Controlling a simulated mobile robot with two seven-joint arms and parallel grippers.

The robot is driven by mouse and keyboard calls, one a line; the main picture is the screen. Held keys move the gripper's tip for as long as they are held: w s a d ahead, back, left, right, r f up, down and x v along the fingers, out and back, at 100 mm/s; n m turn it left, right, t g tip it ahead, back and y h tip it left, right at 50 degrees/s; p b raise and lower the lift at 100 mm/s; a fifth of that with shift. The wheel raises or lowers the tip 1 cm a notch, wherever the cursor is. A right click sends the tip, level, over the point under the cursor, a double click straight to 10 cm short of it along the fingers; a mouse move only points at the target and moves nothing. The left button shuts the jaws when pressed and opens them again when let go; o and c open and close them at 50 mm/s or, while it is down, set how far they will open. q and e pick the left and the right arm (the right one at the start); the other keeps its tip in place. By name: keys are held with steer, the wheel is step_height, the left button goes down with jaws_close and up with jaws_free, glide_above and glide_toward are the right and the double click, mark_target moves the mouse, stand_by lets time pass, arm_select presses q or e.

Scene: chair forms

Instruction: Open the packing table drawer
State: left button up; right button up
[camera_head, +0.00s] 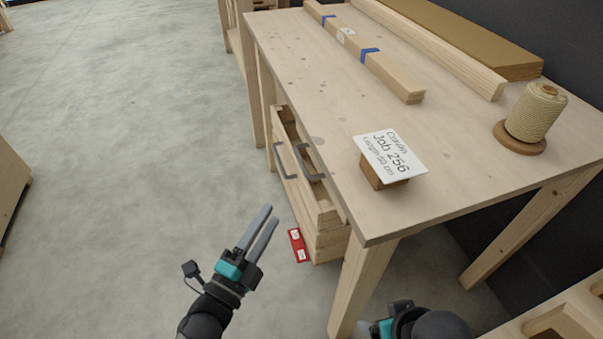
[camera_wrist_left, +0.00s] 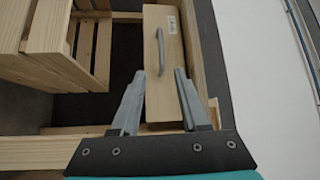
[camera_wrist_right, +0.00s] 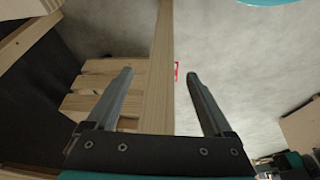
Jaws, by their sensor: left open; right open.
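The packing table (camera_head: 330,75) has a wooden drawer front (camera_head: 298,187) under its left edge. Grey bow handles (camera_head: 283,157) show there; the head view does not show clearly which part carries each. In the left wrist view, a grey handle (camera_wrist_left: 165,53) is fixed on a plain wooden front (camera_wrist_left: 155,95) with a small white label. My left gripper (camera_head: 268,217) is open and empty, left of the table.
A slatted wooden crate (camera_wrist_left: 93,48) stands beside the front. A red tag (camera_head: 298,246) lies by the table's near leg. A job sign (camera_head: 390,153), twine spool (camera_head: 537,110) and planks (camera_head: 370,58) are on the tabletop. The floor (camera_head: 140,130) to the left is clear.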

arm_select(q)
steer(key=b, duration=0.2)
glide_toward(302, 163)
steer(key=x, duration=0.3)
steer(key=shift+f+b+x, duration=0.15)
steer(key=shift+b+x, duration=0.25)
steer(key=shift+x, duration=1.35)
steer(key=shift+f+b+x, duration=0.15)
steer(key=shift+b+x, duration=0.2)
steer(key=shift+x, duration=1.45)
arm_select(e)
steer(key=w+a+r+t+y, duration=0.2)
steer(key=w+a+t, duration=0.2)
steer(key=shift+a+r+n, duration=0.15)
steer(key=shift+r+n, duration=0.15)
arm_select(q)
jaws_close()
